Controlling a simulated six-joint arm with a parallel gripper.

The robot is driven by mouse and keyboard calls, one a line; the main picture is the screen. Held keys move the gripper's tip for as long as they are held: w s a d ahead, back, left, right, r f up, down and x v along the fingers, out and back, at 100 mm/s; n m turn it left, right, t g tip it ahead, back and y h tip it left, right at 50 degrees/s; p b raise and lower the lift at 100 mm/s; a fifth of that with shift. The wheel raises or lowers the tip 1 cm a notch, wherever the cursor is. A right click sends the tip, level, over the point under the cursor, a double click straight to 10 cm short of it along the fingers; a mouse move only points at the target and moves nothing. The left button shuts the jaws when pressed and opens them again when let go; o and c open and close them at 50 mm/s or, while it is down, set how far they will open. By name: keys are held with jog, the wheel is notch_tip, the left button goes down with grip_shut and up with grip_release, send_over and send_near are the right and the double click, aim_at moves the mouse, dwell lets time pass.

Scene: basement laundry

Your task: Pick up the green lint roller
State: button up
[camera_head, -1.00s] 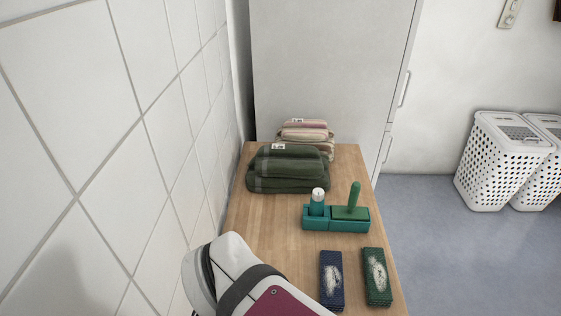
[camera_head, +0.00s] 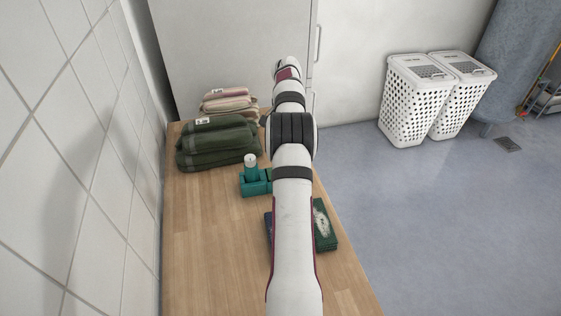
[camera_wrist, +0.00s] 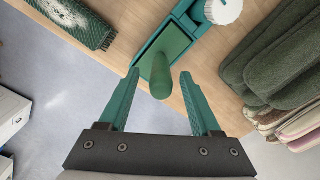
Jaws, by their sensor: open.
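A green upright handle on a flat green base, which I take as the green lint roller (camera_wrist: 162,77), stands in one compartment of a teal caddy (camera_head: 257,188). In the wrist view its rounded handle end points toward me. My gripper (camera_wrist: 160,72) is open, with one teal finger on each side of the handle end; I cannot tell whether either touches it. In the head view my arm hides the roller and my gripper. A teal bottle with a white top (camera_head: 251,162) stands in the caddy's other compartment.
Dark green folded towels (camera_head: 218,142) and beige ones (camera_head: 228,102) lie behind the caddy. White laundry baskets (camera_head: 412,100) stand on the floor at right. The wooden top's left side is clear.

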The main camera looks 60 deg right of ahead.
notch_tip(320, 180, down, 3)
jog(key=shift+f, duration=0.2)
grip_shut()
jog(key=shift+w, duration=0.1)
